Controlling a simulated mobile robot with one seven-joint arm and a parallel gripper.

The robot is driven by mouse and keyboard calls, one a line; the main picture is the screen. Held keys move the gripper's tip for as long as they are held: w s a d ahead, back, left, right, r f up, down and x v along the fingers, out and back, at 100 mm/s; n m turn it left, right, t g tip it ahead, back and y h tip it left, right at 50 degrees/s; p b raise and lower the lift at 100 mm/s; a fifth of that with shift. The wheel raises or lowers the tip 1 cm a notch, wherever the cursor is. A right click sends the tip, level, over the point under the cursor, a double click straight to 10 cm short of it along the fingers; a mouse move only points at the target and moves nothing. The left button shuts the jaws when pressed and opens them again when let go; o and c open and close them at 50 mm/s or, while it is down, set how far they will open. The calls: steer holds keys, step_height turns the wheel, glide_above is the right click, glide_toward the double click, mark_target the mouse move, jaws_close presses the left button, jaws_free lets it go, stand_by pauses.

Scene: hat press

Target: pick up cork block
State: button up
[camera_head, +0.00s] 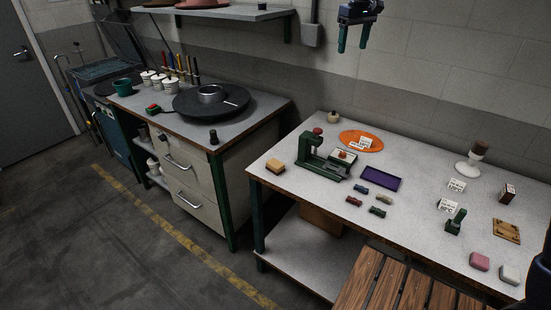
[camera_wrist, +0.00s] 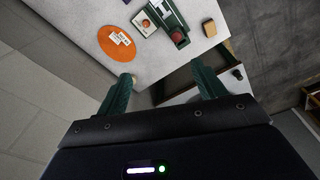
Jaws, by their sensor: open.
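The cork block seems to be the small tan block (camera_head: 275,166) near the front left corner of the right-hand table. A small pale tan block also shows in the wrist view (camera_wrist: 209,28), near the table corner, and looks like the same one. My gripper (camera_head: 352,46) hangs high near the back wall, well above and to the right of the block. Its two green fingers are apart with nothing between them, as the wrist view also shows (camera_wrist: 162,72).
A green press (camera_head: 318,160) stands close right of the block. An orange disc (camera_head: 361,140), a purple tray (camera_head: 378,178) and several small coloured pieces lie further right. A slatted wooden surface (camera_head: 385,280) is in front. The table's left edge is close to the block.

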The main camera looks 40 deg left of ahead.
steer(key=s+a+f+n, duration=0.1)
steer(key=s+a+f, duration=0.1)
steer(key=a, duration=0.3)
steer(key=s+a+f+n, duration=0.1)
steer(key=s+a+f, duration=0.15)
steer(key=a, duration=0.35)
steer(key=n, duration=0.1)
glide_above(275, 163)
step_height(275, 163, down, 33)
steer(key=shift+g+h, duration=0.3)
steer(key=shift+g, duration=0.1)
step_height(275, 163, down, 11)
steer(key=shift+r, duration=0.1)
steer(key=shift+c, duration=0.4)
steer(key=c, duration=1)
